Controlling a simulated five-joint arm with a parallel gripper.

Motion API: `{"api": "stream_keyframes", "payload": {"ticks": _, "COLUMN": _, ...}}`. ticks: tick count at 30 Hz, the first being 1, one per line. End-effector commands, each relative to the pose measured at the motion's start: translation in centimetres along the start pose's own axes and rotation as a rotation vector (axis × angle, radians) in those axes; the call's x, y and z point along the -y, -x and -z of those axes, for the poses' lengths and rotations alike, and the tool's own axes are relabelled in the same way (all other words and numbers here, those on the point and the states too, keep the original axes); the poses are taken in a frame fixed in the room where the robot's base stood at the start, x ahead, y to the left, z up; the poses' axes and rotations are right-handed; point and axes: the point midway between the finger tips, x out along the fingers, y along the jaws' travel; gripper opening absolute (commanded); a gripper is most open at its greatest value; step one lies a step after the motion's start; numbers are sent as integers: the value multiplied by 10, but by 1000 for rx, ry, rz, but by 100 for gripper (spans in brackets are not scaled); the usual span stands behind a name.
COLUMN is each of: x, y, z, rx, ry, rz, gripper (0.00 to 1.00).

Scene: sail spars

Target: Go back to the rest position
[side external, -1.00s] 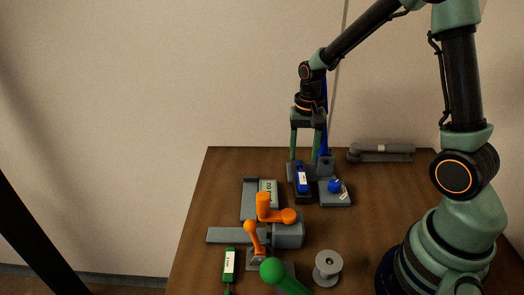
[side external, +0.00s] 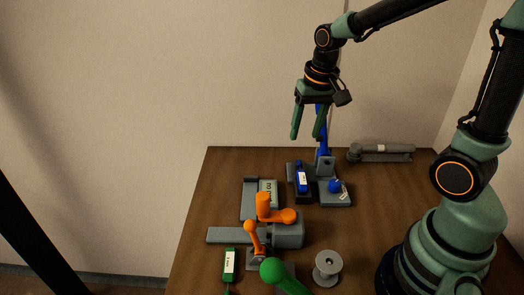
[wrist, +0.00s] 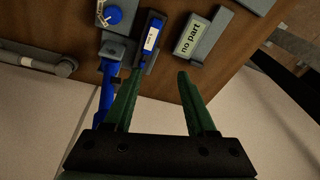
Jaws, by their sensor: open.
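My gripper (side external: 309,136) is open and empty, raised in the air above the back of the table in the side view. Its two green fingers hang apart and point down. In the wrist view the fingers of my gripper (wrist: 153,78) frame bare table between them. A blue part with a white label (side external: 302,178) lies in a dark holder below the gripper; it also shows in the wrist view (wrist: 152,38). An upright blue spar (side external: 322,130) stands in a grey block (side external: 325,167), partly behind my right finger.
A grey holder marked "no part" (side external: 267,187) is left of the blue part. Orange parts (side external: 264,208) sit in front on grey fixtures. A green-handled part (side external: 285,276), a labelled green part (side external: 229,264), a grey spool (side external: 327,268) and a grey arm-shaped piece (side external: 382,152) also stand around.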

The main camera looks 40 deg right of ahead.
Motion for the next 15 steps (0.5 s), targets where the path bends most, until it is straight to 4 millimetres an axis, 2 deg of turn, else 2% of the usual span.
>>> {"api": "stream_keyframes", "payload": {"ticks": 1, "x": 3, "y": 14, "z": -6, "rx": -35, "ry": 49, "rz": 16, "gripper": 57}}
{"api": "stream_keyframes", "payload": {"ticks": 6, "x": 10, "y": 47, "z": -29, "rx": -134, "ry": 218, "rz": 56, "gripper": 57}}
{"api": "stream_keyframes", "payload": {"ticks": 10, "x": 12, "y": 65, "z": -46, "rx": -205, "ry": 338, "rz": 79, "gripper": 57}}
{"api": "stream_keyframes", "payload": {"ticks": 15, "x": 13, "y": 78, "z": -63, "rx": -274, "ry": 449, "rz": 96, "gripper": 57}}
